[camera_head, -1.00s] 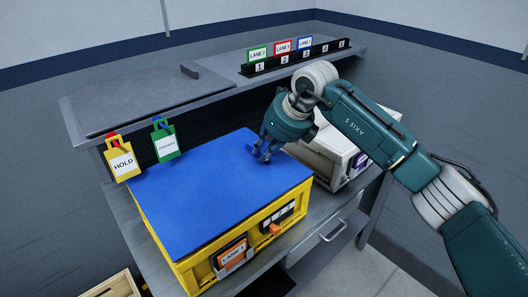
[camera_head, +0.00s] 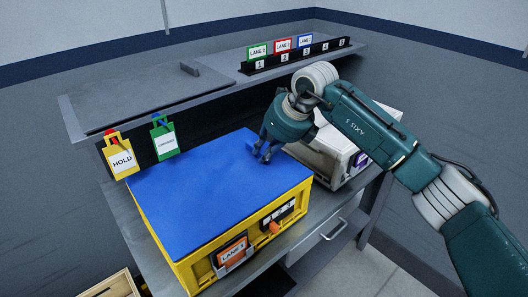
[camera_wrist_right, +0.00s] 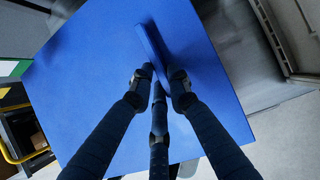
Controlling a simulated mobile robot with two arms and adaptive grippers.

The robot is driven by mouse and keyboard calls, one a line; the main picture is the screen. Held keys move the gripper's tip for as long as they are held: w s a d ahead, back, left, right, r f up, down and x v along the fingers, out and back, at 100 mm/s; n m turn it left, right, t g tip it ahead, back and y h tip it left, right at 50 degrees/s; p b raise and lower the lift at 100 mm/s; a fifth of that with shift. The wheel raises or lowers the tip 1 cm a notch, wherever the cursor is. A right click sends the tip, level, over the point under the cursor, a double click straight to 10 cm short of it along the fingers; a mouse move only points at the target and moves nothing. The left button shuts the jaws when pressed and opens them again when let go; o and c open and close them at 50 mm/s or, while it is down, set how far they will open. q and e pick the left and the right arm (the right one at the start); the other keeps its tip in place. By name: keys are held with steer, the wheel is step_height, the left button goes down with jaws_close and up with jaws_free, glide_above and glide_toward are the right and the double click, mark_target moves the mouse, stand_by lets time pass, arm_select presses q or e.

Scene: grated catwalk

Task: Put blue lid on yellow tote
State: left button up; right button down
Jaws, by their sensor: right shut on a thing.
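The blue lid (camera_head: 200,205) lies over the top of the yellow tote (camera_head: 191,273) on the workbench and covers its opening. Whether it is fully seated all around I cannot tell. My right gripper (camera_head: 264,154) is at the lid's far right part, reaching down from above. In the right wrist view my right gripper (camera_wrist_right: 160,82) is shut on the lid's raised blue handle (camera_wrist_right: 151,42), with its fingers on both sides of it. The lid (camera_wrist_right: 90,70) fills most of that view. My left gripper is out of view.
A yellow HOLD tag (camera_head: 122,162) and a green tag (camera_head: 165,142) hang at the shelf edge behind the tote. A light grey device (camera_head: 333,150) stands right of the tote. Lane cards (camera_head: 283,46) stand on the upper shelf. A wooden box (camera_head: 112,287) sits at lower left.

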stand_by(0.4)
steer(key=c, duration=1.1)
jaws_free()
steer(key=shift+s+f, duration=0.1)
steer(key=shift+f, duration=0.1)
steer(key=shift+r, duration=0.1)
steer(key=shift+r+p, duration=1.8)
steer(key=shift+r, duration=1.75)
